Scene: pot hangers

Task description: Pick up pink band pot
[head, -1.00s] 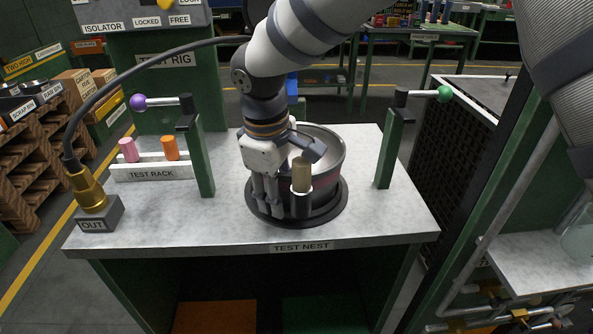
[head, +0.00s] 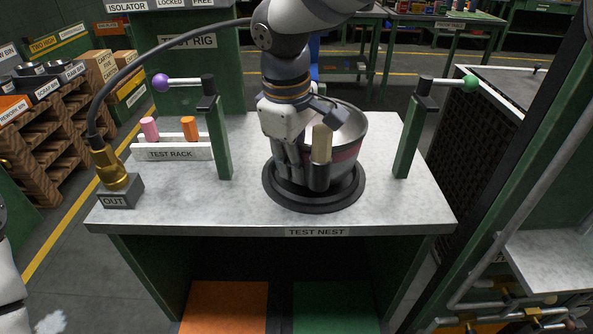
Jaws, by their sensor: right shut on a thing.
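The pink band pot (head: 347,158) is an open metal pot with a pink band around its side. It stands upright at the dark round test nest (head: 315,204) on the bench. A tan upright cylinder (head: 321,143) with a dark lower end shows at its front. My right gripper (head: 291,168) reaches down from above at the pot's front left and is shut on it. The exact grip contact is hidden by the fingers and wrist. My left gripper is out of view.
Green posts with a purple-knobbed clamp (head: 184,82) and a green-knobbed clamp (head: 447,82) flank the nest. A white test rack (head: 172,152) and a cabled OUT block (head: 120,192) stand at left. The bench front (head: 400,214) is clear.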

